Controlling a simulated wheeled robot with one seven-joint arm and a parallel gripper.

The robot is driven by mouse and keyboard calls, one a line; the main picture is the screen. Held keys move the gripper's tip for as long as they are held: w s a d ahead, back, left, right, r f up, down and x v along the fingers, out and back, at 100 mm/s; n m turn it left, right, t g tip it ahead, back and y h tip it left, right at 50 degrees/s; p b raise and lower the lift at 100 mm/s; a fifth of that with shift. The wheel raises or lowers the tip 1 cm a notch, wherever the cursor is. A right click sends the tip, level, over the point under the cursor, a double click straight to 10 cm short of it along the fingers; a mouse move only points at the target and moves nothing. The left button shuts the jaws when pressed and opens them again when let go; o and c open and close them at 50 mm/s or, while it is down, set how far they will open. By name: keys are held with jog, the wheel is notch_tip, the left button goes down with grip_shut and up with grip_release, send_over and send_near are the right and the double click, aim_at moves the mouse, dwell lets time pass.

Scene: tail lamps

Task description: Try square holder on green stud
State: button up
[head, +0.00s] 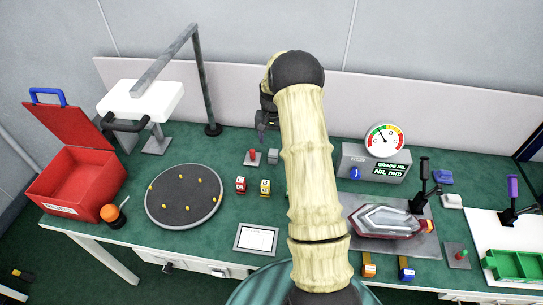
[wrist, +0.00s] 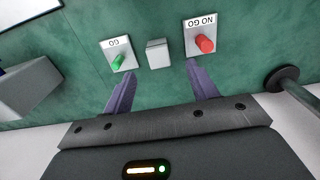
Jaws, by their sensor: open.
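A green stud (wrist: 118,62) stands on a white plate marked GO, at the left in the wrist view. A red stud (wrist: 205,44) stands on a plate marked NO GO at the right. A small pale grey square block (wrist: 158,54), which looks like the square holder, sits between the two plates, apart from both. The block (head: 273,156) and the red stud (head: 252,155) also show in the head view, where my arm hides the GO plate. My gripper (wrist: 160,80) is open and empty, its purple-grey fingers spread with the block beyond and between the tips.
A dark post base (wrist: 282,78) stands close at the right in the wrist view. Lettered blocks (head: 241,186), a round turntable (head: 184,197) and a red box (head: 75,180) lie to the left. A dial gauge unit (head: 376,163) and a clamped lamp (head: 390,220) stand right of my arm.

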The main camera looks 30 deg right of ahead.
aim_at(273, 152)
jog(key=f, duration=0.3)
jog(key=shift+s+d, duration=0.1)
jog(key=shift+d, duration=0.3)
jog(key=shift+a+r, duration=0.1)
jog(key=f, duration=0.1)
jog(key=f+p, duration=0.1)
jog(key=f, duration=0.1)
jog(key=f+p, duration=0.1)
jog(key=f, duration=0.1)
jog(key=shift+w+f, duration=0.1)
jog(key=shift+w, duration=0.15)
jog(key=shift+c, duration=0.5)
jog(key=c, duration=0.9)
